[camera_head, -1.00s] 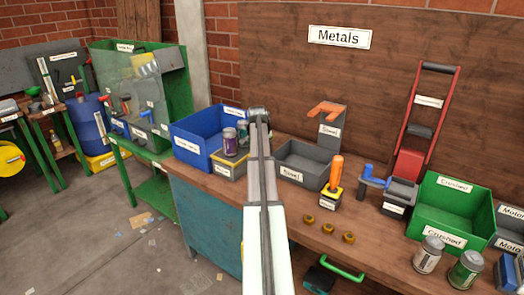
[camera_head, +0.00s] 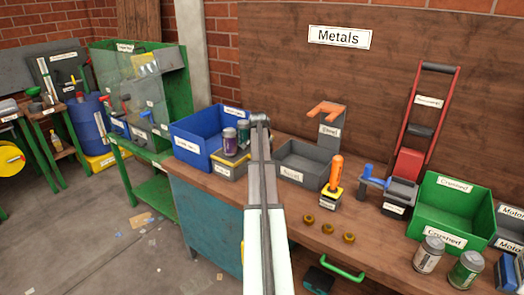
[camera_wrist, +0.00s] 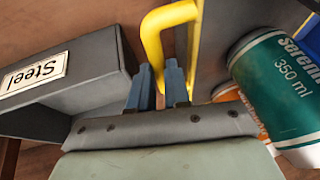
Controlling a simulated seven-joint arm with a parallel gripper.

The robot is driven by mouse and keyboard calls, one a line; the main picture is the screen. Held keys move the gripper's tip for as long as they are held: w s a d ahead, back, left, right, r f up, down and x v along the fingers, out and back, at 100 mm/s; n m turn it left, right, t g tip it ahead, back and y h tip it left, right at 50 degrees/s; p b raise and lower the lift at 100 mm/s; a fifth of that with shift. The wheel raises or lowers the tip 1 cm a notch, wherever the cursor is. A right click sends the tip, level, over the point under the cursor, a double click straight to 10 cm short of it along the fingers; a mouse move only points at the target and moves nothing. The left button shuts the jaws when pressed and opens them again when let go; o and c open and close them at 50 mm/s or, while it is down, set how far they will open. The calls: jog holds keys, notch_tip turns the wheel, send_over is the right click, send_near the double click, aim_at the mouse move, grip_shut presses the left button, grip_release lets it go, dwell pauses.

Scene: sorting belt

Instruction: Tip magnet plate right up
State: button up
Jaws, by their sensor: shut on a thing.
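The magnet plate (camera_head: 231,164) is a low grey piece with a yellow edge, on the bench in front of the blue bin in the head view. Two cans, one purple (camera_head: 229,142) and one green-topped (camera_head: 243,133), stand on or just behind it; the exact contact is unclear. In the wrist view its yellow handle (camera_wrist: 152,35) rises beside the grey plate face (camera_wrist: 213,42). My gripper (camera_wrist: 161,78) is shut on the handle, with a blue-grey finger on each side. In the head view my arm hides the fingers and handle.
A grey bin labelled Steel (camera_wrist: 75,75) is close left in the wrist view. A green can (camera_wrist: 275,90) and an orange one (camera_wrist: 240,122) are close right. The blue bin (camera_head: 195,140) stands behind the plate.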

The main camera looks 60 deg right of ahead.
grip_shut()
jog(key=shift+r, duration=0.15)
